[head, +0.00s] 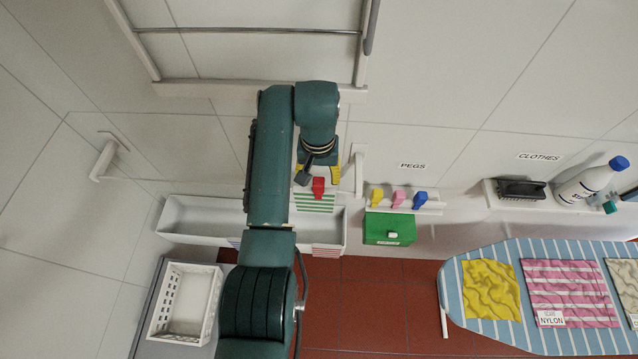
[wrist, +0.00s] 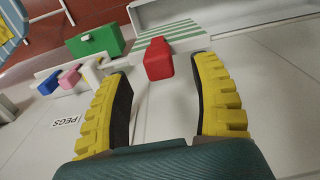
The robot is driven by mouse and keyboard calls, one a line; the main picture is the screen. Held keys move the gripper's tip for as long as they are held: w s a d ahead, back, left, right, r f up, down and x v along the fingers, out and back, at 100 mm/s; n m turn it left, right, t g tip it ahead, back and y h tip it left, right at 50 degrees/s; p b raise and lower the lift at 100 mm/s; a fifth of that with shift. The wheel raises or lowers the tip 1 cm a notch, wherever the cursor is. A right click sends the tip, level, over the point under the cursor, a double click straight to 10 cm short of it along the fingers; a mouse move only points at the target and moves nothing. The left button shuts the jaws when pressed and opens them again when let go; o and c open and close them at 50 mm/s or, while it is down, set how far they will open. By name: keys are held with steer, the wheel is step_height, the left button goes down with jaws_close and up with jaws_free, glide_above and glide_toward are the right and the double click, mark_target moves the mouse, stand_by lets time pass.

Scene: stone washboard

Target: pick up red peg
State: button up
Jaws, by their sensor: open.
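The red peg (head: 318,188) is a small block at the green-and-white striped patch (head: 314,204) in the head view. In the wrist view the red peg (wrist: 158,60) lies ahead, between the lines of the fingertips, at the near end of the striped surface (wrist: 170,32). My gripper (head: 318,177) has two yellow ribbed fingers with dark inner pads. In the wrist view my gripper (wrist: 163,75) is open, with the peg around fingertip depth and gaps on both sides. I cannot tell how far the peg reaches between the fingers.
Yellow (head: 377,196), pink (head: 399,198) and blue (head: 420,199) pegs stand on a shelf to the right, above a green box (head: 389,228). A white trough (head: 205,220) runs below my arm. A wall bracket (head: 358,168) stands close right of my gripper.

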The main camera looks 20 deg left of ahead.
step_height(320, 180, down, 6)
steer(key=shift+w+r+p, duration=0.1)
steer(key=shift+r+p, duration=0.15)
steer(key=shift+p, duration=0.35)
steer(key=c, duration=0.9)
steer(key=shift+r, duration=0.1)
step_height(320, 180, up, 10)
steer(key=shift+f+b, duration=0.1)
steer(key=shift+b, duration=0.7)
steer(key=shift+c, duration=0.2)
